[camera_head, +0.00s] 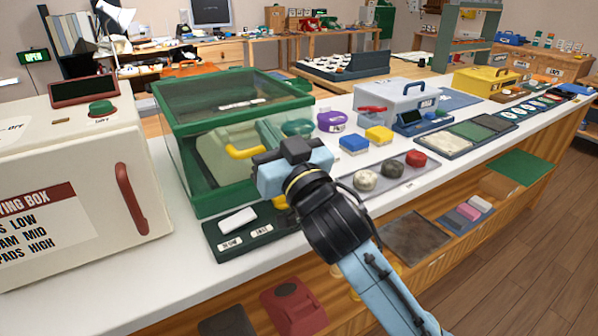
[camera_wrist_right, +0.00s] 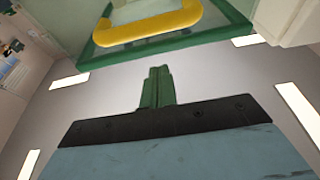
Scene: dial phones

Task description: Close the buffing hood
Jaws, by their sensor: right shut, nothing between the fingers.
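The buffing hood (camera_head: 190,150) is a clear box with a green frame on the white counter, left of centre in the head view. A yellow handle (camera_head: 245,152) shows at its front. In the right wrist view the yellow handle (camera_wrist_right: 155,27) lies along a green-framed clear panel (camera_wrist_right: 160,48). My right gripper (camera_head: 290,150) is in front of the hood, near the handle's right end. Its fingers (camera_wrist_right: 157,75) are shut together with nothing between them, apart from the handle in the wrist view. Whether the panel is fully down cannot be told. My left gripper is out of view.
A cream drying box (camera_head: 75,170) with a red handle stands left of the hood. A dark tray (camera_head: 228,243) with a white block lies before the hood. A grey tray with stones (camera_head: 400,172) and blue and yellow blocks (camera_head: 378,134) are to the right.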

